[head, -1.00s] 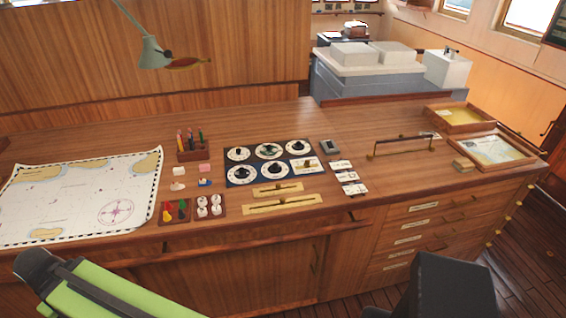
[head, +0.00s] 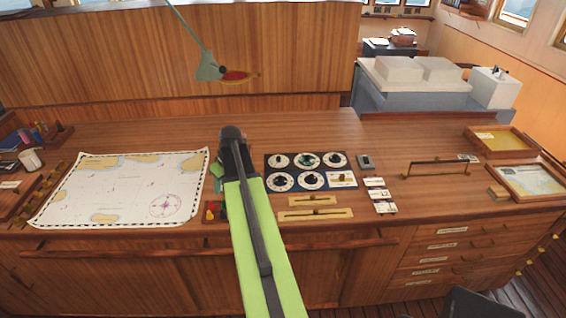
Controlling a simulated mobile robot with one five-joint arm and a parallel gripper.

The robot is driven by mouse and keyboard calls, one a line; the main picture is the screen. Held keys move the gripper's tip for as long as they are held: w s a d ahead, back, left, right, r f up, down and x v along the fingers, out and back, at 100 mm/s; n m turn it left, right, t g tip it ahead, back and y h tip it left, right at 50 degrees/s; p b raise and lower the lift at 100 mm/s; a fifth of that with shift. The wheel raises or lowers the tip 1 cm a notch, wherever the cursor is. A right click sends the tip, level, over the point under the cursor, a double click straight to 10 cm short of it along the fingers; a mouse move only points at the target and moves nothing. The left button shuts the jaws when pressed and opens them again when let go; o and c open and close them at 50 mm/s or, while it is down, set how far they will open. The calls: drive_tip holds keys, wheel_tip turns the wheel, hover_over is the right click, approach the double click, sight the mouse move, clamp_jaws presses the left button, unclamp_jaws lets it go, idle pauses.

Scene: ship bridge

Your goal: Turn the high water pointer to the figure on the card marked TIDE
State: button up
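A dark panel of round white dials with black pointers (head: 311,171) lies flat on the wooden desk. The dial labels are too small to read, so I cannot tell which one is high water. Several small white cards (head: 379,195) lie in a column to the right of the panel. Their words and figures are not legible. My gripper (head: 231,134) is at the far end of my green arm, over the desk just left of the panel and apart from it. Its fingers are too dark and small to tell open from shut.
A chart (head: 125,188) covers the desk at left. Brass sliders (head: 315,214) lie in front of the panel. A raised rail (head: 438,163) and trays (head: 502,141) stand at right. A lamp (head: 208,70) hangs behind. My arm hides small items left of the panel.

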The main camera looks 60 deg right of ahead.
drive_tip(key=s+d+r+t+p, duration=0.1)
drive_tip(key=s+d+r, duration=0.25)
drive_tip(key=d, duration=0.45)
drive_tip(key=s+d+r+p, duration=0.2)
drive_tip(key=s+d, duration=0.3)
drive_tip(key=d, duration=0.4)
drive_tip(key=m+h, duration=0.1)
drive_tip(key=h, duration=0.1)
approach(280, 177)
drive_tip(key=b+x, duration=0.8)
drive_tip(key=b, duration=0.7)
drive_tip(key=shift+s+f+b, duration=0.1)
drive_tip(key=shift+s+b, duration=0.05)
drive_tip(key=shift+b, duration=0.15)
drive_tip(key=shift+y, duration=0.3)
clamp_jaws()
